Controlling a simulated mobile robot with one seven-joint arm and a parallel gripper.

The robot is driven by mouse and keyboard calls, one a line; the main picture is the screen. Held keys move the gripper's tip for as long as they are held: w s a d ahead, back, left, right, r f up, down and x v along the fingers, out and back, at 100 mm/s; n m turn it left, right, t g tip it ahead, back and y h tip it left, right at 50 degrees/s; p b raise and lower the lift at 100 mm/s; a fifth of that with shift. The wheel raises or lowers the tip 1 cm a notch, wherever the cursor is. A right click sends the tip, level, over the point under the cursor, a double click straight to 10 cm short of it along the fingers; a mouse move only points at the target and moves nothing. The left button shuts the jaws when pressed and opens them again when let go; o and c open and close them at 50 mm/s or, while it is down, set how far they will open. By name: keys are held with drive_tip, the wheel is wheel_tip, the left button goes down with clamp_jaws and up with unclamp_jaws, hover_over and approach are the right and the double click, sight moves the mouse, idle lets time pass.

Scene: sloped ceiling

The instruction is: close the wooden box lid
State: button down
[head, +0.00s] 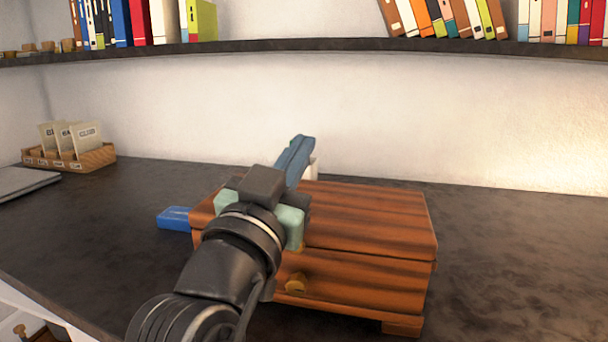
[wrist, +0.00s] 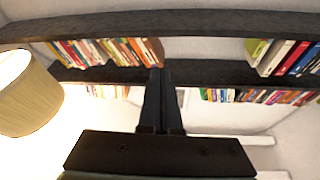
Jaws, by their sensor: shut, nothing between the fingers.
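The wooden box (head: 355,285) stands on the dark desktop in the middle of the head view, with a round knob (head: 296,284) on its front. Its striped reddish-brown lid (head: 370,218) lies down over the box, with a thin seam along the front edge. My gripper (head: 302,143) is over the left part of the box, its fingers pointing up and away toward the wall. In the wrist view the fingers (wrist: 162,78) are together with nothing between them. My arm hides the box's front left part and some of the lid.
A blue object (head: 174,218) lies left of the box. A small wooden tray with cards (head: 70,157) stands at the back left. Book shelves (head: 300,50) run along the wall above. A lamp shade (wrist: 30,98) shows in the wrist view. The desktop right of the box is clear.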

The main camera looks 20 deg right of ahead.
sight(313, 251)
drive_tip(key=s+a+f+t+h+b, duration=0.2)
drive_tip(key=f+b, duration=0.6)
drive_tip(key=b, duration=0.8)
drive_tip(key=shift+s+f+m+t+h, duration=0.3)
drive_tip(key=shift+s+f+m+h, duration=0.1)
drive_tip(key=shift+s, duration=0.25)
drive_tip(key=shift+a, duration=0.1)
